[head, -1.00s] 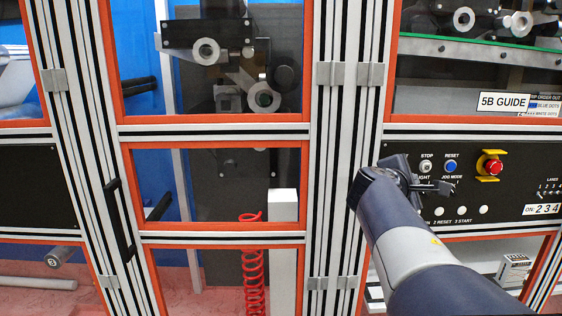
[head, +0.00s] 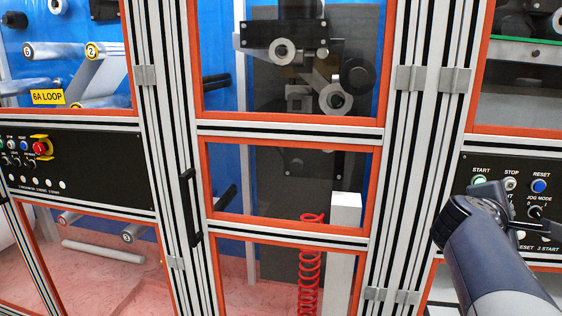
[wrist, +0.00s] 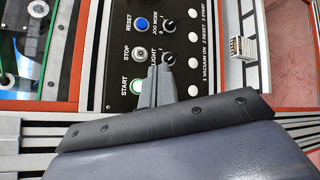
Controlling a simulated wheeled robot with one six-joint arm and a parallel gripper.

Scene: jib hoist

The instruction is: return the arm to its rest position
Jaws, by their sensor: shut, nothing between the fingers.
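My gripper (head: 535,226) is at the right of the head view, in front of the right-hand control panel (head: 478,165). In the wrist view my gripper (wrist: 163,78) shows its two fingers close together, with nothing between them. They overlap the panel near the green START button (wrist: 137,87) and the LIGHT knob (wrist: 168,59). I cannot tell how far the fingertips are from the panel. My forearm comes in from the lower right of the head view.
Aluminium-framed cabinet doors with orange edging (head: 292,124) fill the middle. A black door handle (head: 190,207) sticks out at centre left. A second control panel (head: 75,166) with a red emergency stop (head: 41,148) is at the left. A red coiled hose (head: 310,280) hangs behind glass.

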